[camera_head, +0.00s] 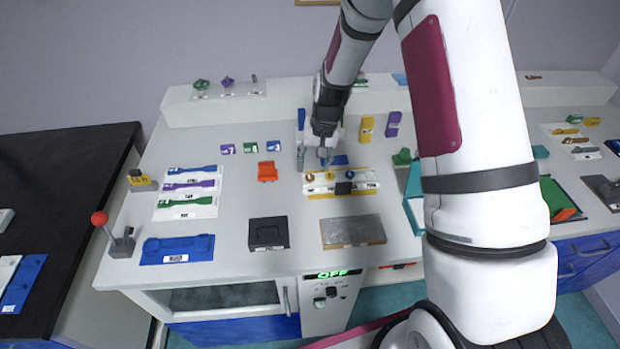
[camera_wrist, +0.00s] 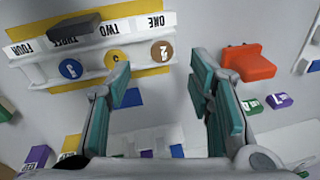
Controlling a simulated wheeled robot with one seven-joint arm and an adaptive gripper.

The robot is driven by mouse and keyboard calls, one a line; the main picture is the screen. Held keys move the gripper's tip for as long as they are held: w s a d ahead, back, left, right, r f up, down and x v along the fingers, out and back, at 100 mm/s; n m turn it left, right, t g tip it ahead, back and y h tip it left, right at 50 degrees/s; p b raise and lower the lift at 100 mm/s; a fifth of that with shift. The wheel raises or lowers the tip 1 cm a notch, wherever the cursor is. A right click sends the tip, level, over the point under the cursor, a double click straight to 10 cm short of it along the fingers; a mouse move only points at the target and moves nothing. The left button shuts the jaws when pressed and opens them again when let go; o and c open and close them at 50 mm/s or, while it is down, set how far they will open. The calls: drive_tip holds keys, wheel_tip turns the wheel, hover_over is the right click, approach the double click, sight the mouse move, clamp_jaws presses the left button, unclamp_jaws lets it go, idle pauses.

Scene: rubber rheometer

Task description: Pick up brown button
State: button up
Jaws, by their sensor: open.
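The brown button (camera_wrist: 162,51) is a small round disc marked 2, seated on a white rack (camera_wrist: 40,72) with a yellow button (camera_wrist: 111,59) and a blue button (camera_wrist: 71,69) beside it. In the head view the brown button (camera_head: 310,177) is the leftmost of the three. My gripper (camera_wrist: 160,85) is open and empty, its teal-padded fingers apart. The brown button shows beyond the fingertips, between their lines and apart from them. In the head view my gripper (camera_head: 314,157) is just behind the rack.
A dark block (camera_head: 343,188) lies on the labelled strip in front of the buttons. An orange part (camera_head: 267,171) stands to the left of the rack. A grey plate (camera_head: 352,231) and a black box (camera_head: 268,233) lie nearer the front. Bare counter lies between them.

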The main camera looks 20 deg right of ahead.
sight(310, 177)
drive_tip(key=shift+w+a+f+p, duration=0.1)
drive_tip(key=shift+f+p, duration=0.1)
drive_tip(key=shift+f, duration=0.65)
drive_tip(key=shift+w+a+f+p, duration=0.15)
drive_tip(key=shift+f, duration=0.65)
drive_tip(key=shift+w+a+f+p, duration=0.1)
drive_tip(key=shift+f+p, duration=0.1)
drive_tip(key=shift+f, duration=0.65)
drive_tip(key=c, duration=1)
